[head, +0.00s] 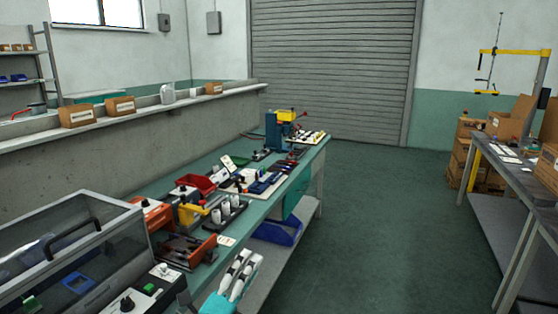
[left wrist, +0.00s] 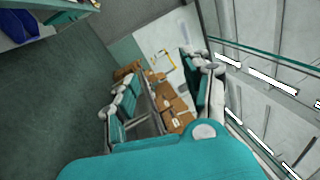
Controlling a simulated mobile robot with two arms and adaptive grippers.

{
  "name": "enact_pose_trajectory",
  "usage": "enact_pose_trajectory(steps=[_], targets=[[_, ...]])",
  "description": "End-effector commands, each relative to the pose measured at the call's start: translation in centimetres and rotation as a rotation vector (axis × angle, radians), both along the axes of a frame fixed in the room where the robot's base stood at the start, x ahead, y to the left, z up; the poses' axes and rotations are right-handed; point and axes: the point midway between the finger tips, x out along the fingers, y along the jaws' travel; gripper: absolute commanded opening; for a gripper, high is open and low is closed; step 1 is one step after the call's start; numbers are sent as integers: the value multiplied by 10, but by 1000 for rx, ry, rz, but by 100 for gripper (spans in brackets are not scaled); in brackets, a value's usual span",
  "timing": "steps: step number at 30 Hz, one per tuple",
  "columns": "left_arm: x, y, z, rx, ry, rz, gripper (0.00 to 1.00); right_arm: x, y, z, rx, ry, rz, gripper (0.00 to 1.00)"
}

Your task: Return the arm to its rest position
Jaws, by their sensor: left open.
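My left gripper (head: 238,278) shows at the bottom of the head view, with white links and teal parts. It is beside the right edge of the long green-topped bench (head: 262,208), and I see nothing in it. In the left wrist view its two teal-padded fingers stand apart (left wrist: 160,92), with floor, boxes and wall seen between and beyond them. The gripper is open and empty. The rest of my left arm is mostly out of the head view. My right gripper is in neither view.
The bench carries a clear-lidded case (head: 75,255), a red bin (head: 195,183), a blue press (head: 272,132) and several small parts. A blue bin (head: 278,232) sits below. A grey table (head: 520,180) stands at right near cardboard boxes (head: 465,160). The green floor (head: 390,230) between is clear.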

Motion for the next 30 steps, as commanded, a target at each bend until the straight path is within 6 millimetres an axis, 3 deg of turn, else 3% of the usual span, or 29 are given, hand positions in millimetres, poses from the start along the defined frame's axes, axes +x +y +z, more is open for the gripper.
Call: enact_pose_trajectory(steps=[3, 6, 9, 12, 18, 27, 29, 30], targets=[[-26, 60, -64, -391, 399, 232, 49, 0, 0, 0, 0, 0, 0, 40], [-65, 97, -120, -634, 679, 410, 49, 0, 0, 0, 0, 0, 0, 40], [-113, 120, -167, -825, 916, 574, 49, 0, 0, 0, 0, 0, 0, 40], [-156, 131, -197, -945, 1085, 699, 49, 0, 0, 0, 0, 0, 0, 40], [-225, 140, -230, -1087, 1310, 881, 49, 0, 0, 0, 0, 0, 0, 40], [-309, 143, -249, -1207, 1544, 1101, 49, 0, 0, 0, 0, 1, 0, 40], [-322, 142, -253, -1222, 1581, 1138, 49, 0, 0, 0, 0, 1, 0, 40], [-315, 142, -265, -1215, 1580, 1137, 49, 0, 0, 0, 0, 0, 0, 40]])
